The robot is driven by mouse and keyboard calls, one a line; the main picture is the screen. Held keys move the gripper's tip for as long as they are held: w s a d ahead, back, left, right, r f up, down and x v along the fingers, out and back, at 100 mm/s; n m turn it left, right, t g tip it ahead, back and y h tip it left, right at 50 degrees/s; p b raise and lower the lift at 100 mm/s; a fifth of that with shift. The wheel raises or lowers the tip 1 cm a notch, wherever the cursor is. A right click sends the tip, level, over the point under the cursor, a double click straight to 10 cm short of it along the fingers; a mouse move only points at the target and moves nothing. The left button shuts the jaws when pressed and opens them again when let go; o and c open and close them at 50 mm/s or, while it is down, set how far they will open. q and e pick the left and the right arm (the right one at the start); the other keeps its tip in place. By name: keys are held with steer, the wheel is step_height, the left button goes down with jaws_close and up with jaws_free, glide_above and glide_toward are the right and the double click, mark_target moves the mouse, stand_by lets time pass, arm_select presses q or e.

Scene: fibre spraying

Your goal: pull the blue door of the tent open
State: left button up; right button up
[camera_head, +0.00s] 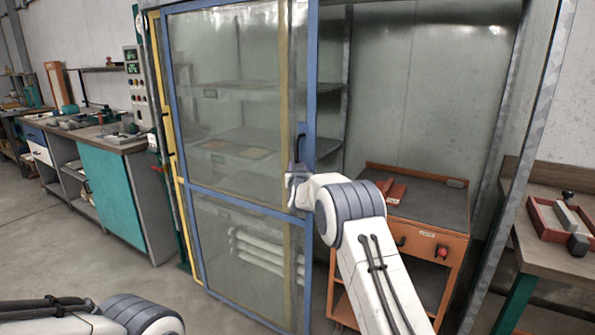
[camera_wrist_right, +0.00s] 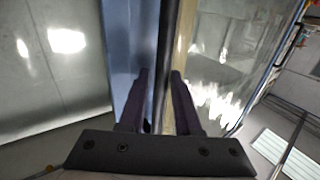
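The blue-framed glass door (camera_head: 310,85) covers the left part of the tent in the head view. Its dark handle (camera_head: 301,142) is on the right upright of the frame. My right gripper (camera_head: 297,172) is at this upright, by the lower end of the handle. In the right wrist view the two dark fingers (camera_wrist_right: 160,85) are apart, with a dark upright bar, apparently the handle, between them. Gaps seem to show beside the bar; firm contact is not visible. The blue upright (camera_wrist_right: 125,50) is behind the left finger. My left gripper is outside the view; only its arm shows at bottom left.
A yellow frame (camera_head: 166,105) stands along the door's left side. Right of the door, the tent is open to an orange cart (camera_head: 432,243). A wooden bench (camera_head: 550,180) with a red tray (camera_head: 545,218) is at far right. A teal cabinet (camera_head: 106,197) stands left; grey floor is clear before it.

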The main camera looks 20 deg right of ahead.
steer(key=b+v, duration=0.1)
steer(key=v, duration=0.9)
steer(key=shift+s+b, duration=0.15)
steer(key=shift+b, duration=0.2)
steer(key=s+a+f+n+g+y, duration=0.3)
steer(key=s+a+g+y, duration=0.1)
steer(key=s+a, duration=0.65)
steer(key=s+a+f+n+g+y, duration=0.2)
steer(key=s+a+f+g+y, duration=0.15)
steer(key=s+a, duration=0.7)
steer(key=s+d+f+n+g+h, duration=0.1)
steer(key=s+f+n+g, duration=0.15)
steer(key=s, duration=0.85)
steer(key=s+d+f+n+g+h, duration=0.1)
steer(key=s+g, duration=0.3)
steer(key=s, duration=0.7)
steer(key=s+d+f+n+g+h, duration=0.15)
steer(key=s+g, duration=0.25)
steer(key=s, duration=0.6)
step_height(320, 180, up, 14)
steer(key=p, duration=1.4)
steer(key=shift+s+a+y, duration=0.2)
steer(key=shift+a+y, duration=0.1)
steer(key=shift+y, duration=0.1)
steer(key=shift+f, duration=0.15)
